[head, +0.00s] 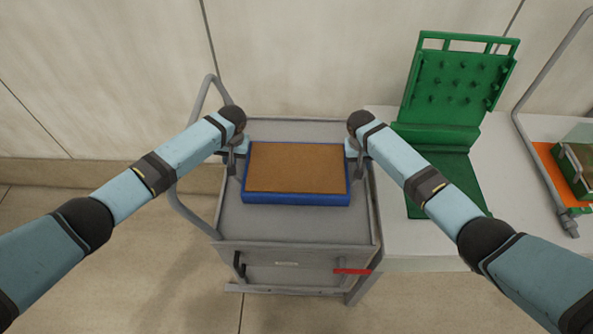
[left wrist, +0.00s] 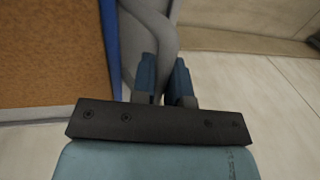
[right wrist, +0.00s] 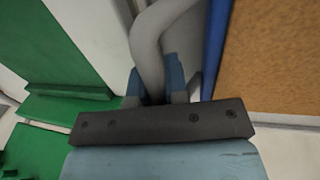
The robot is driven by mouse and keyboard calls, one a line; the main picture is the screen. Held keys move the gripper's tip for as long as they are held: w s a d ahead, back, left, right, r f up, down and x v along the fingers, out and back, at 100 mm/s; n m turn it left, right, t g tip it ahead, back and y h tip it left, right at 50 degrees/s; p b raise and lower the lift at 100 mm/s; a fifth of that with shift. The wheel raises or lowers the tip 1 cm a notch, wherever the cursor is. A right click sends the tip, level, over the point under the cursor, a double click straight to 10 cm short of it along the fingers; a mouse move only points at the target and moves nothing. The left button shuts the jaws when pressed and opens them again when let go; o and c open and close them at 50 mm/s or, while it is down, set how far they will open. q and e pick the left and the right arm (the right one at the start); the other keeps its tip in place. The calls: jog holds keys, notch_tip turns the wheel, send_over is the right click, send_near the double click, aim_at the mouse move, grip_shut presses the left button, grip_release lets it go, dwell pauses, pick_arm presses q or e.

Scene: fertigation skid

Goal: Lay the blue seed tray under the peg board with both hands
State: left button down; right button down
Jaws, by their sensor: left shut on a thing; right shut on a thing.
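The blue seed tray (head: 297,199), filled with brown material, is level over the grey cart top. I cannot tell whether it touches the cart. My left gripper (head: 237,160) is at its left side and my right gripper (head: 356,155) at its right side. In the left wrist view the fingers (left wrist: 162,85) close around a grey curved bar beside the tray's blue edge (left wrist: 110,50). In the right wrist view the fingers (right wrist: 158,85) close around a similar grey bar beside the blue edge (right wrist: 214,50). The green peg board (head: 455,85) stands upright at right, with a green base in front.
The grey cart (head: 290,228) has a push handle (head: 183,200) on its left and a red piece at its front right. A white table (head: 410,240) adjoins it. A green box (head: 575,170) on an orange mat and a grey tube frame (head: 540,95) are far right.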

pick_arm(q)
jog(key=shift+w+r, duration=0.1)
jog(key=shift+r, duration=0.1)
pick_arm(e)
jog(key=shift+w+r, duration=0.1)
jog(key=shift+r, duration=0.05)
